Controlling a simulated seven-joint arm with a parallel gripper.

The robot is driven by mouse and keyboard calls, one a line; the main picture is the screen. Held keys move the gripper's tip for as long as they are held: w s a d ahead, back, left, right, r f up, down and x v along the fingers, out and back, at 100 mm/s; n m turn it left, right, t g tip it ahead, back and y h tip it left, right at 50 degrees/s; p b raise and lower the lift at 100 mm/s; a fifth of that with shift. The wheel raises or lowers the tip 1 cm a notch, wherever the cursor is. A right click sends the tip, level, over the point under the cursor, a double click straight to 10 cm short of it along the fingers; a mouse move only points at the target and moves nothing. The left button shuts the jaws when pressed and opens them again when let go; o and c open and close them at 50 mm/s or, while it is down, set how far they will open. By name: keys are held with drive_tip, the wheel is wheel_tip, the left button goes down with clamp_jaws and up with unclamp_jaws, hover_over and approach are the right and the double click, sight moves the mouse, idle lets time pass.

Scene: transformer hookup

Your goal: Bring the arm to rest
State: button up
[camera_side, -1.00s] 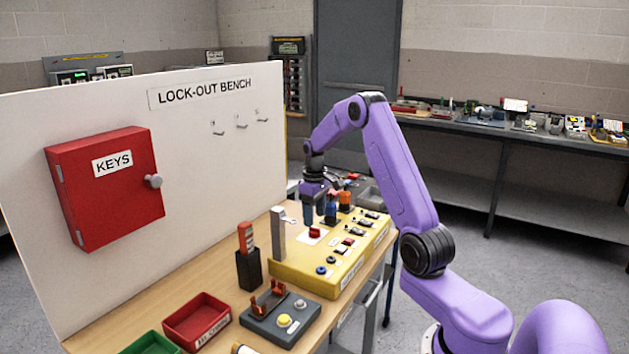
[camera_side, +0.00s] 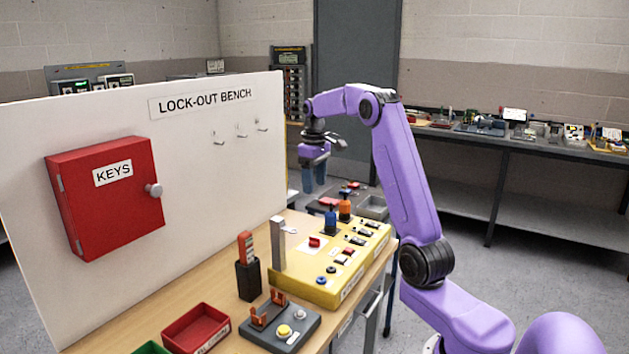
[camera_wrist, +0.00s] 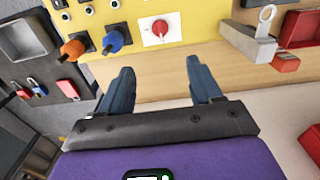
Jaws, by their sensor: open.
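My gripper (camera_side: 314,178) hangs in the air beyond the far end of the yellow panel (camera_side: 310,286), higher than the bench top. In the wrist view my gripper (camera_wrist: 158,75) shows two blue fingers spread apart with nothing between them. The yellow panel also shows at the top of the wrist view (camera_wrist: 195,12). It carries a blue connector (camera_side: 330,222), an orange connector (camera_side: 345,209) and a red switch (camera_wrist: 160,28). The fingers touch none of these.
The white upright board with a red key cabinet (camera_side: 105,195) stands along the bench's left. A grey stand with a yellow button (camera_side: 283,330), a red bin (camera_side: 196,330) and a black holder (camera_side: 248,278) occupy the near bench. A grey tray (camera_side: 374,206) lies behind the panel.

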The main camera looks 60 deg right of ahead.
drive_tip(key=s+a+n, duration=0.3)
drive_tip(key=s+a, duration=0.1)
drive_tip(key=a, duration=1)
drive_tip(key=s+a+n, duration=0.3)
drive_tip(key=a, duration=1)
drive_tip(key=s+a+f+n, duration=0.2)
drive_tip(key=s, duration=0.6)
drive_tip(key=s+a+f+n, duration=0.1)
drive_tip(key=s+a+n, duration=0.1)
drive_tip(key=s, duration=0.6)
drive_tip(key=s+a+f+n, duration=0.2)
drive_tip(key=s, duration=0.7)
drive_tip(key=shift+a+f, duration=0.3)
drive_tip(key=shift+a, duration=0.1)
